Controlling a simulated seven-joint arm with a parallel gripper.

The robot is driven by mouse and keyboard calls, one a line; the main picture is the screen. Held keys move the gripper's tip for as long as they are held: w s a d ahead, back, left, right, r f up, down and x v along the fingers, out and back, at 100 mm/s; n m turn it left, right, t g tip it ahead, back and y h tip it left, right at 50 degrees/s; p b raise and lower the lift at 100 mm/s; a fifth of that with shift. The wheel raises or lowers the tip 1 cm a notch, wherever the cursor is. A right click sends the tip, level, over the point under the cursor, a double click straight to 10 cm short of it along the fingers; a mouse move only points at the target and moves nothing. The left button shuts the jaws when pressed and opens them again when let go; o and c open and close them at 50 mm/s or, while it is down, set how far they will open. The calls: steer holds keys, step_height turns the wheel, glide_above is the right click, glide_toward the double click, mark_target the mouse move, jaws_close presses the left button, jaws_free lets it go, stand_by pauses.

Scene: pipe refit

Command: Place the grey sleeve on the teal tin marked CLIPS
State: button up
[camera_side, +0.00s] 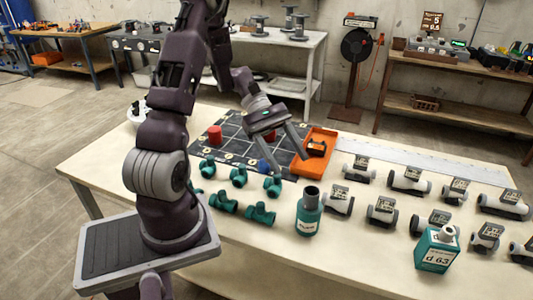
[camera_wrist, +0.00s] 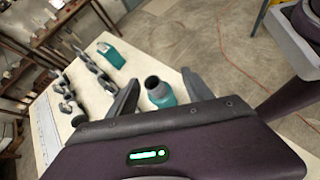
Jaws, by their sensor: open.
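A round teal tin (camera_side: 308,222) with a small white label stands upright near the front middle of the table in the side view; I cannot read the label for sure. A grey sleeve (camera_side: 311,195), like a short open tube, stands upright on top of it. In the wrist view the tin (camera_wrist: 163,100) and the grey sleeve (camera_wrist: 153,84) show just beyond my fingers. My gripper (camera_side: 290,163) is open and empty, with its fingers apart, behind and above the tin in the side view. Nothing is between the fingertips, and the sleeve is clear of them.
A square teal bottle (camera_side: 437,250) marked d 63 stands at front right. Several grey fittings (camera_side: 383,210) fill the right side. Several teal fittings (camera_side: 239,175) lie left of the tin. A dark grid mat (camera_side: 232,128) with a red piece (camera_side: 215,133) and an orange tray (camera_side: 318,145) lie behind.

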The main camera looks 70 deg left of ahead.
steer(key=s+d+r+m+t+y, duration=0.3)
steer(key=s+d+r+m+y, duration=0.8)
steer(key=m, duration=0.7)
step_height(320, 180, up, 3)
steer(key=shift+s+d+f+m, duration=0.1)
steer(key=shift+s+d+m, duration=0.2)
steer(key=shift+s+d, duration=0.65)
steer(key=shift+s+a, duration=0.15)
